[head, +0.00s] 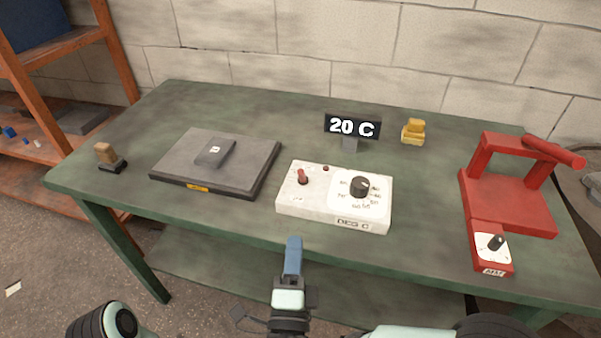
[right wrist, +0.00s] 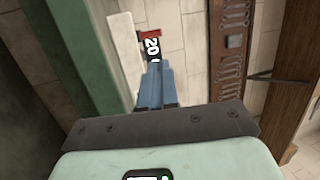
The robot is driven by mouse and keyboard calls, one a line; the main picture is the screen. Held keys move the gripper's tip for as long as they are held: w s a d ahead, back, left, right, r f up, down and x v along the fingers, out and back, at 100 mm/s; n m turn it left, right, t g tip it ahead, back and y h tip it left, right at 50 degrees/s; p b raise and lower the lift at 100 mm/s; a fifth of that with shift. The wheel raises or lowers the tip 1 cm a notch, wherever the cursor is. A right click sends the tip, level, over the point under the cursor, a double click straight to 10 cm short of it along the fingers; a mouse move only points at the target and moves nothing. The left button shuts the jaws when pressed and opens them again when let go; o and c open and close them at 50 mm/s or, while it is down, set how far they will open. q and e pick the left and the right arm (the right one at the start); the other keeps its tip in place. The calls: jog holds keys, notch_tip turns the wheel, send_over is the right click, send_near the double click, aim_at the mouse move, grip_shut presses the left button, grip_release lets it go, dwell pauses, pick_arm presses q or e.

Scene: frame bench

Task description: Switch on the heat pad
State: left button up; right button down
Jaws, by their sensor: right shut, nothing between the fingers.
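The heat pad (head: 222,165) is a flat dark grey slab at the left of the green bench, with a small grey block (head: 215,152) on top. The white control box (head: 334,196) stands to its right. It has a red toggle switch (head: 303,177), a small dark red lamp (head: 325,168) and a black dial (head: 360,186). My right gripper (head: 293,245) has blue fingers, shut and empty, in front of the box near the bench's front edge. My left gripper does not show.
A red frame press (head: 508,203) with a small dial (head: 494,246) stands at the right of the green bench (head: 250,115). A yellow block (head: 413,132) lies at the back, and a wooden-handled stamp (head: 107,156) at the left. An orange shelf (head: 60,45) stands beyond.

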aim_at(300, 175)
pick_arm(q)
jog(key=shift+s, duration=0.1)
pick_arm(e)
jog(key=shift+s, duration=0.2)
jog(key=shift+w, duration=0.1)
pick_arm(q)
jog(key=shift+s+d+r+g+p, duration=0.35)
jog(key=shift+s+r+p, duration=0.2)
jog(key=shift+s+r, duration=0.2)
pick_arm(e)
jog(key=x, duration=1.4)
jog(key=shift+r, duration=0.1)
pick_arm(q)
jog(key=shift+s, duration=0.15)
pick_arm(e)
jog(key=shift+r, duration=0.1)
